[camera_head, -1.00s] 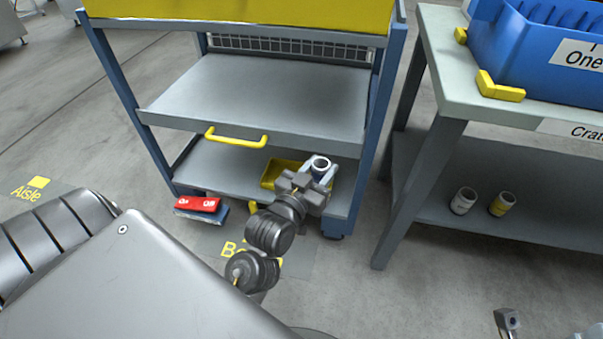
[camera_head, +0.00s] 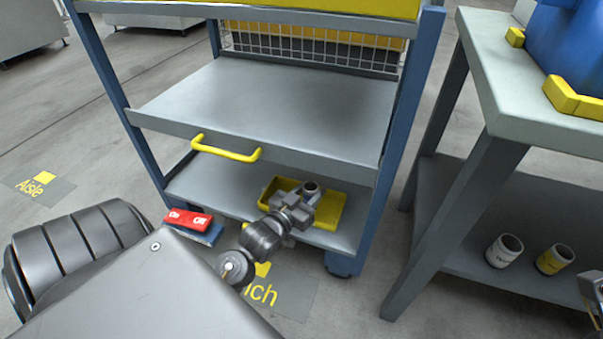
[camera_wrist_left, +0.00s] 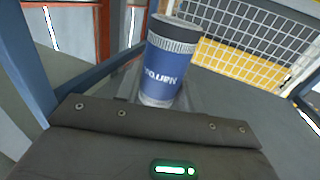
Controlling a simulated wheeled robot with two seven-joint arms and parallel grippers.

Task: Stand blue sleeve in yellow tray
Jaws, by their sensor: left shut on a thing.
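The blue sleeve (camera_wrist_left: 166,62) is a blue cylinder with a grey band and dark rim, upright with a slight tilt in the left wrist view. In the head view only its round open top (camera_head: 311,187) shows clearly. My left gripper (camera_head: 303,201) is shut on it; the fingers are mostly hidden. The yellow tray (camera_head: 333,209) lies on the cart's bottom shelf. The gripper and sleeve overlap the tray in the head view; whether the sleeve touches its floor cannot be told. Part of my right arm's end (camera_head: 592,287) shows at the right edge.
The cart's middle shelf (camera_head: 270,105) with a yellow handle (camera_head: 225,150) is above the tray. A blue post (camera_head: 385,150) stands to the right.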

